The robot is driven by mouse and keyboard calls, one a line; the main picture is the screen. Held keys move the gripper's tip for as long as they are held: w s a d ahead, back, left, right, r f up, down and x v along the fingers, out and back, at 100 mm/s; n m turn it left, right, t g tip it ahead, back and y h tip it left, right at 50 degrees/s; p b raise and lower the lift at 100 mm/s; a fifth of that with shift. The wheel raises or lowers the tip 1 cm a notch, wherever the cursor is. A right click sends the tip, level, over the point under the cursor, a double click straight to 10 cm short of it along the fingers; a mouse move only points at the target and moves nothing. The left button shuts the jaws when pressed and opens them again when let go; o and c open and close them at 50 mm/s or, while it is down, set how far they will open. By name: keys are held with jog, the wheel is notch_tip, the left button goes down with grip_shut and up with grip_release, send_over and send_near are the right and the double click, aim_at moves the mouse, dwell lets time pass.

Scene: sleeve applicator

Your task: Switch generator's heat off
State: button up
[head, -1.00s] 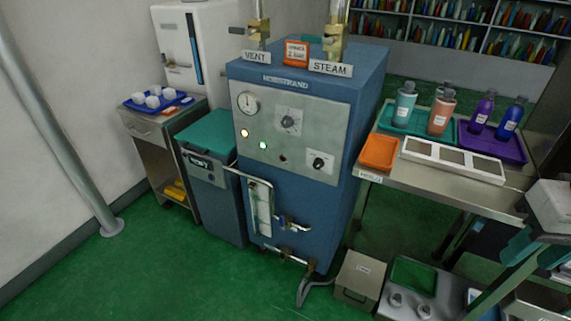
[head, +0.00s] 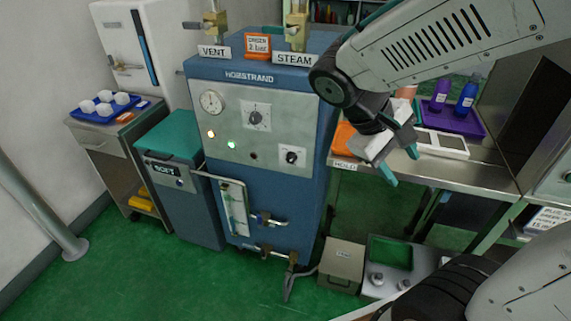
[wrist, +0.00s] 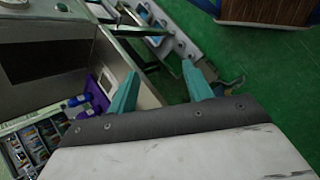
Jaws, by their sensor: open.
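The blue generator (head: 262,170), labelled HOBSTRAND, stands in the middle of the head view. Its pale panel carries a round gauge (head: 211,102), a larger upper knob (head: 256,117) and a smaller lower knob (head: 291,157) at the right. A yellowish lamp (head: 211,134) and a green-white lamp (head: 232,145) are lit. Which knob sets the heat is not readable. My gripper (head: 402,168) is open and empty, to the right of the panel and apart from it, in front of the side table. In the wrist view, its two teal fingers (wrist: 160,90) are spread with nothing between them.
A steel table (head: 440,172) right of the generator bears a purple tray (head: 470,127) with bottles. A teal-lidded bin (head: 168,137) stands left of the generator. A pipe assembly with a sight glass (head: 235,208) juts from its front. Green floor in front is clear.

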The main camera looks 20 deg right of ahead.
jog(key=w+d+f+n+t+h, duration=0.1)
jog(key=w+f+n+h, duration=0.25)
jog(key=w+h, duration=0.4)
jog(key=n+t+y, duration=0.4)
jog(key=n+t, duration=1.2)
send_near(289, 161)
jog(key=x, duration=0.8)
jog(key=shift+w+d, duration=0.2)
jog(key=shift+d, duration=0.05)
jog(key=c, duration=1)
